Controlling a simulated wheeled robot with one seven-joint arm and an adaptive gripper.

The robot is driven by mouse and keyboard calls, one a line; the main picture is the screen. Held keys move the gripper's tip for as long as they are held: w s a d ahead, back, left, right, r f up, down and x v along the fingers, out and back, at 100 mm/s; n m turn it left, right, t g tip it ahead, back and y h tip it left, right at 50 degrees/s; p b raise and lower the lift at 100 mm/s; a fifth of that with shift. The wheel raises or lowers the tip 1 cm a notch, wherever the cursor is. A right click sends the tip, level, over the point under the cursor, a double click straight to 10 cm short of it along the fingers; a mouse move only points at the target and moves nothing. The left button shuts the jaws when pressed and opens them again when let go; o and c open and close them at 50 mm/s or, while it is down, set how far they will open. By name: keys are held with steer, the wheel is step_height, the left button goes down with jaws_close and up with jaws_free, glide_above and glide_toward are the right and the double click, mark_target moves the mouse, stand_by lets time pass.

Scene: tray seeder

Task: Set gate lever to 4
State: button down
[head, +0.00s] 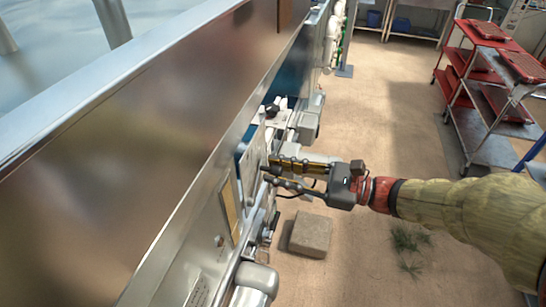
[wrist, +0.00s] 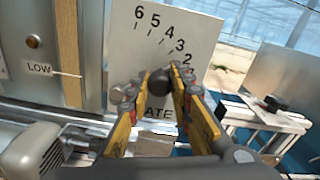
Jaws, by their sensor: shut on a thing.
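The gate scale plate (wrist: 190,42) is pale, with the numbers 6, 5, 4, 3 and 2 on an arc with tick marks. Below them are the letters "ATE", the rest of the word being hidden. The dark round knob of the gate lever (wrist: 160,81) sits between my fingertips, below the arc of numbers. My gripper (wrist: 159,96) is shut on this knob, its yellow fingers on either side. In the head view my gripper (head: 266,171) reaches from the right to the machine's side, and the knob is hidden. The lever's exact reading cannot be told; lower numbers are covered.
A wooden strip and a "LOW" label (wrist: 40,69) are left of the plate. A grey motor housing (wrist: 30,148) sticks out at lower left. A tan block (head: 310,234) lies on the floor below my gripper. A red-shelved cart (head: 480,85) stands at the right back.

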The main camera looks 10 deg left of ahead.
steer(key=shift+s+a+r+n, duration=0.1)
steer(key=shift+s+r+n, duration=0.25)
steer(key=shift+n, duration=0.3)
steer(key=shift+s+r+n, duration=0.1)
steer(key=shift+s+n, duration=0.3)
steer(key=shift+n, duration=0.2)
steer(key=shift+s+a+r+n, duration=0.1)
steer(key=shift+s+r+n, duration=0.25)
steer(key=shift+n, duration=0.3)
steer(key=shift+f, duration=0.1)
steer(key=c, duration=1.6)
jaws_free()
steer(key=shift+d, duration=0.1)
steer(key=shift+s+d+r, duration=0.1)
steer(key=shift+s+d, duration=0.2)
steer(key=shift+d, duration=1.65)
steer(key=shift+s+d+r, duration=0.1)
steer(key=shift+s+d, duration=0.15)
steer(key=shift+d, duration=1.75)
steer(key=shift+s+d, duration=0.3)
steer(key=shift+d, duration=1.65)
steer(key=shift+b, duration=0.3)
